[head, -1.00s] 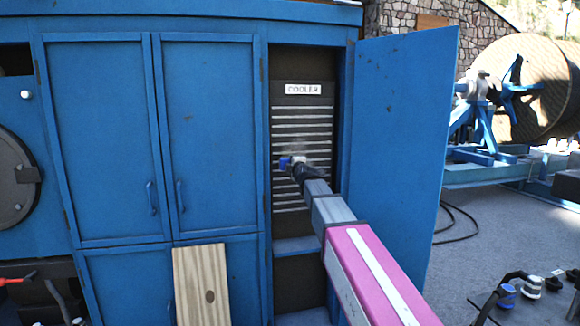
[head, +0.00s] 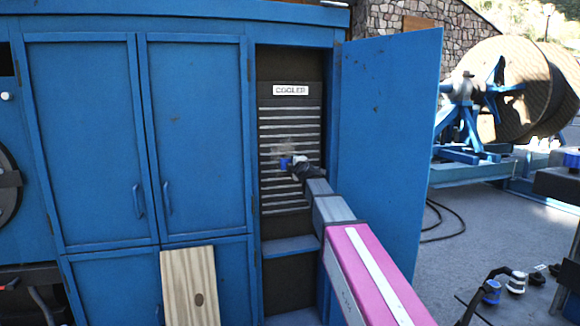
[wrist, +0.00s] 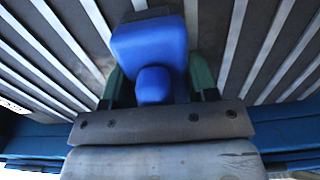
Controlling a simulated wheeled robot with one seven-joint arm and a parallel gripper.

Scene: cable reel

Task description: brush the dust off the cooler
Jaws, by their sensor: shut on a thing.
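The cooler (head: 290,118) is a dark panel with pale horizontal slats and a COOLER label, set in an open blue cabinet bay. A greyish dust patch shows on the slats near my gripper. My gripper (head: 290,162) is at the middle of the slats, at the end of my outstretched arm. It is shut on a blue brush (wrist: 150,50), whose blue body shows between the fingers in the wrist view. The slats (wrist: 235,40) lie close behind the brush. The brush's bristles are hidden, and I cannot tell whether they touch the slats.
The blue cabinet door (head: 385,130) stands open on the right of the bay, beside my arm. A ledge (head: 290,247) lies below the cooler. A wooden board (head: 190,287) leans at the lower left. A large cable reel (head: 510,90) stands behind at right.

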